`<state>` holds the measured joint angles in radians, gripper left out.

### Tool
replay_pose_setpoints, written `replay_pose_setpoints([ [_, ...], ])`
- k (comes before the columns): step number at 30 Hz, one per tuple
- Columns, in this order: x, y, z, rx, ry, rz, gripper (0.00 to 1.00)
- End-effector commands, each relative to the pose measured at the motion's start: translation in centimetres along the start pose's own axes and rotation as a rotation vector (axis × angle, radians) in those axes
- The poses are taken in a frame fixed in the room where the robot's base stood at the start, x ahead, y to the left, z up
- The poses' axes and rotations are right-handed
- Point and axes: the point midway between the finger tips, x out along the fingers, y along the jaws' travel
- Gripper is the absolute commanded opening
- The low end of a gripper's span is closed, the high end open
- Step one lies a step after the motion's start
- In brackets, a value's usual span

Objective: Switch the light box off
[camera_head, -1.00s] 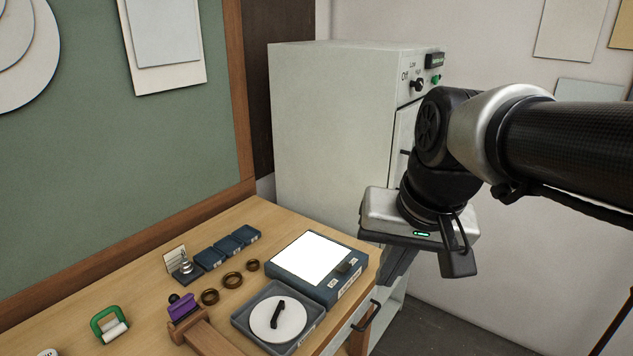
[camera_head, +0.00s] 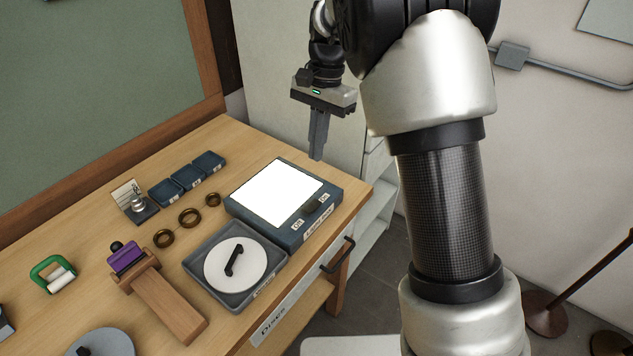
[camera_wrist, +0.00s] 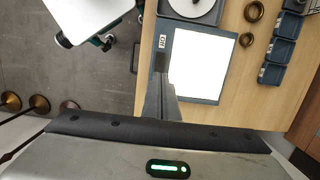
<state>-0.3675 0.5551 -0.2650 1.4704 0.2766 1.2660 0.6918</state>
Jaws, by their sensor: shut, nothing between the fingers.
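The light box (camera_head: 240,209) is a dark blue-grey case with a bright white glowing panel (camera_head: 280,192). It lies on the wooden bench near its right end. A dark switch (camera_head: 313,206) sits on its front strip between two small white labels. My gripper (camera_head: 317,156) hangs over the back right of the light box, pointing down, with its fingers together and empty. In the wrist view the fingers (camera_wrist: 162,66) reach over the label edge of the light box (camera_wrist: 205,101).
A grey tray (camera_head: 193,262) with a white disc stands left of the light box. Several brown rings (camera_head: 189,217) and blue boxes (camera_head: 187,177) lie behind. A wooden holder (camera_head: 170,304) with a purple piece is farther left. A drawer handle (camera_head: 338,256) juts from the bench front.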

Motion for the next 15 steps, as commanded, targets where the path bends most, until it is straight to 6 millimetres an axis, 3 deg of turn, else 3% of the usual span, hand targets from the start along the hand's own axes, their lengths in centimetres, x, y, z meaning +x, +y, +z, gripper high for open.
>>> replay_pose_setpoints([
  [11,0.25,-0.11,-0.04,0.003,-0.002,0.003,0.00],
  [15,1.16,-0.11,-0.04,0.002,-0.002,0.004,0.00],
])
